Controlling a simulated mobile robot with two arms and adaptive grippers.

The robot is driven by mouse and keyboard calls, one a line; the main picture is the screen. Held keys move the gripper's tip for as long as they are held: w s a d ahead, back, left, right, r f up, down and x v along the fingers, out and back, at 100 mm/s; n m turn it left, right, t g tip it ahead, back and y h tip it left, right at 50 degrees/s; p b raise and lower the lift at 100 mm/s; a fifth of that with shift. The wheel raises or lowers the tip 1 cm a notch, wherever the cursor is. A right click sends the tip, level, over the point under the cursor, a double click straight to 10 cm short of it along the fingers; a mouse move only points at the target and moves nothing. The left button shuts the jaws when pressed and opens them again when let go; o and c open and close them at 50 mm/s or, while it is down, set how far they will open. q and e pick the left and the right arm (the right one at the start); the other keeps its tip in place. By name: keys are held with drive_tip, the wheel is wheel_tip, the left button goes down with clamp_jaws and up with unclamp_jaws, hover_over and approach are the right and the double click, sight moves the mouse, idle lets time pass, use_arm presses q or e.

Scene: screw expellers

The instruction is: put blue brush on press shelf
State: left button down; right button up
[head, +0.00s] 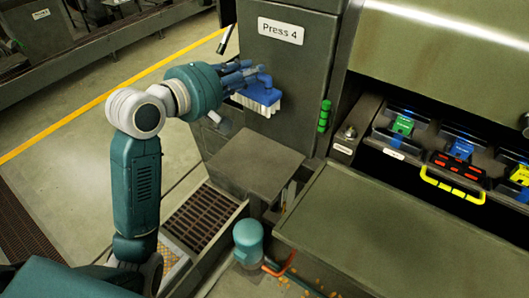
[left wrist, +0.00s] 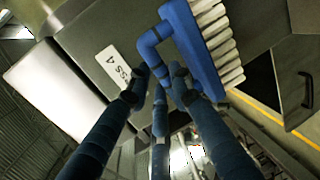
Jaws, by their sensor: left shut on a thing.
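The blue brush (head: 262,94) has a blue block and pale bristles that point down in the head view. My left gripper (head: 250,78) has dark blue fingers shut on its bent handle. It holds the brush in the air in front of the grey Press 4 cabinet. In the left wrist view, the brush (left wrist: 190,45) shows at the top, with the fingers (left wrist: 160,88) around the end of its handle. The press shelf (head: 252,165), a flat bare grey plate, lies below the brush. My right gripper is not in view.
The Press 4 cabinet (head: 290,75) rises behind the shelf, with a green handle (head: 324,116) on its side. A floor grate (head: 200,218) and a teal cylinder (head: 248,238) are in front. A panel with coloured handles (head: 452,185) stands at right.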

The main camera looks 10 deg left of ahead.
use_arm(q)
drive_tip(key=shift+w+a+f+n+t+y, duration=0.1)
drive_tip(key=shift+a+f+n+t+y, duration=0.15)
drive_tip(key=shift+a, duration=0.4)
drive_tip(key=shift+w+a+f+n+t+y, duration=0.15)
drive_tip(key=shift+a+f+y, duration=0.15)
drive_tip(key=shift+a, duration=0.3)
drive_tip(key=shift+a+f, duration=0.1)
drive_tip(key=shift+f, duration=9.65)
drive_tip(key=shift+f, duration=0.1)
drive_tip(key=c, duration=1.5)
unclamp_jaws()
drive_tip(key=shift+c, duration=0.2)
drive_tip(key=shift+s, duration=0.15)
